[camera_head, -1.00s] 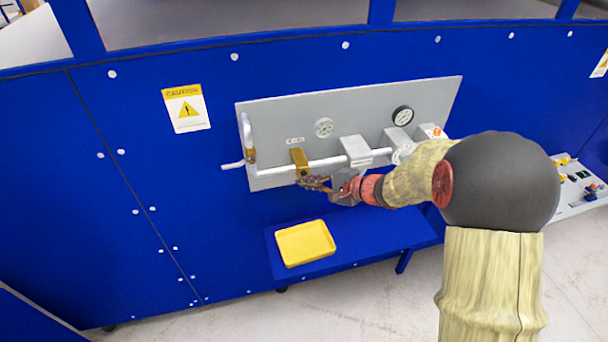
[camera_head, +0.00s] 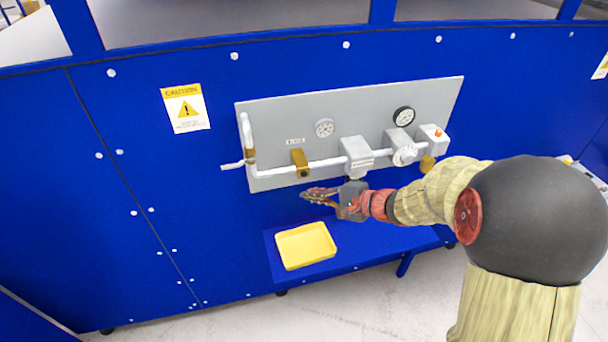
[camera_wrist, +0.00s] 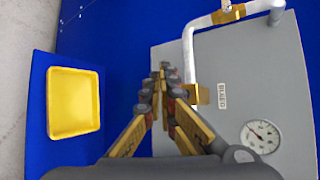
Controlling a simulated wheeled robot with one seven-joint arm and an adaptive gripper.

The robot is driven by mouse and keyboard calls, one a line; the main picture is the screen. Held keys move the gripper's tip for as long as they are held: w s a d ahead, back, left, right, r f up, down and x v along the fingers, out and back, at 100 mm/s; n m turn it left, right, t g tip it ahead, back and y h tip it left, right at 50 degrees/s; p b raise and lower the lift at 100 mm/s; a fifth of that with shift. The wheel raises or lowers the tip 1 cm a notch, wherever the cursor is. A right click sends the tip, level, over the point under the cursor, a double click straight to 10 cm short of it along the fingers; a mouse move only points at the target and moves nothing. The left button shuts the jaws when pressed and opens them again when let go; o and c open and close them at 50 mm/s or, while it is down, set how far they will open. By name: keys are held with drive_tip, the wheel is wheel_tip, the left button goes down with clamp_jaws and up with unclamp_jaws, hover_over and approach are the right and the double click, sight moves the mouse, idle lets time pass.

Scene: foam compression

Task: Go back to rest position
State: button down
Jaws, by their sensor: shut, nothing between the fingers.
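My gripper (camera_head: 318,195) is in front of the grey panel's lower edge in the head view, left of my wrist and above the blue shelf. In the wrist view my gripper (camera_wrist: 160,82) shows its fingertips together, with nothing between them. The grey panel (camera_head: 280,110) carries a white pipe (camera_head: 325,163) with a brass-coloured valve fitting (camera_head: 299,162). My gripper appears apart from the pipe and the fitting. The brass fitting (camera_wrist: 198,94) and a plate reading "BLEED" (camera_wrist: 223,87) also show in the wrist view.
A yellow tray (camera_head: 305,245) lies on the blue shelf (camera_head: 370,248) below the panel. Gauges (camera_head: 403,115) and grey boxes (camera_head: 357,153) project from the panel. A caution sign (camera_head: 186,108) is on the blue wall to the left, which is otherwise fairly clear.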

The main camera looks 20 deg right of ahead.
drive_tip(key=s+a+f+n+g+h+b, duration=0.2)
drive_tip(key=s+n+g, duration=0.5)
drive_tip(key=s, duration=1.2)
drive_tip(key=s+d+r+n+t+h+b, duration=0.2)
drive_tip(key=s+r+n+h, duration=0.4)
drive_tip(key=s+r, duration=0.2)
drive_tip(key=shift+s+d+r+n+t+b, duration=0.15)
drive_tip(key=shift+s+r+n+t+b, duration=0.2)
drive_tip(key=shift+r, duration=0.45)
